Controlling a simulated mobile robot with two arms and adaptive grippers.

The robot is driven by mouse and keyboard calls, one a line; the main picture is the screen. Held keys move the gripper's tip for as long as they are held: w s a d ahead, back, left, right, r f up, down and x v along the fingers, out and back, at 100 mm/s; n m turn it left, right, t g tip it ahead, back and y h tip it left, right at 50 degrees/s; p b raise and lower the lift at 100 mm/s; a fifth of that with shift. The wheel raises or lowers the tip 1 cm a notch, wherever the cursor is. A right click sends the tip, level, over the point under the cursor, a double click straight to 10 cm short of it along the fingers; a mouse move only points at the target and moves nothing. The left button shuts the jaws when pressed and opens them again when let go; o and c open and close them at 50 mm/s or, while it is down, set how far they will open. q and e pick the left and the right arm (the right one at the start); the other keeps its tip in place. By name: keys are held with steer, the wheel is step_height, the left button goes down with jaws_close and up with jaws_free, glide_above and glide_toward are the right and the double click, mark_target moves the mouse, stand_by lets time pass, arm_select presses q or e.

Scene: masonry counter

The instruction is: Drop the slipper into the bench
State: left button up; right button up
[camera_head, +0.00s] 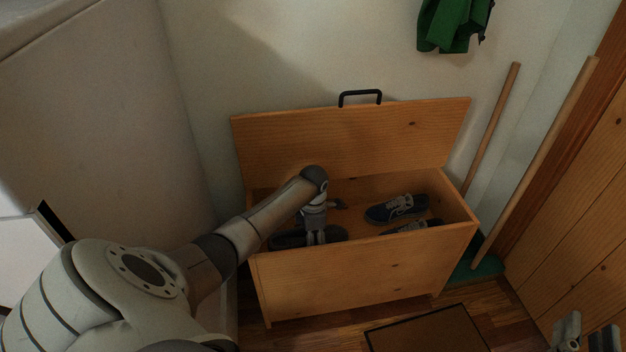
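The wooden bench (365,285) stands against the wall with its lid (350,140) raised. My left arm reaches over its front left, and my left gripper (316,240) points down inside the left part of the box. A dark item (287,241), perhaps the slipper, lies low around the gripper's fingertips. The fingers partly cover it, and I cannot tell whether they hold it or are apart from it. My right gripper (587,338) is at the bottom right corner, partly cut off, with its fingers apart and nothing seen between them.
Dark laced shoes (396,208) lie in the right part of the bench. A black handle (360,96) tops the lid. Wooden poles (535,160) lean at the right, one with a green broom foot (474,270). A mat (425,330) lies in front; green cloth (452,25) hangs above.

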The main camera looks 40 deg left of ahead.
arm_select(q)
steer(key=o, duration=0.7)
steer(key=shift+o, duration=0.2)
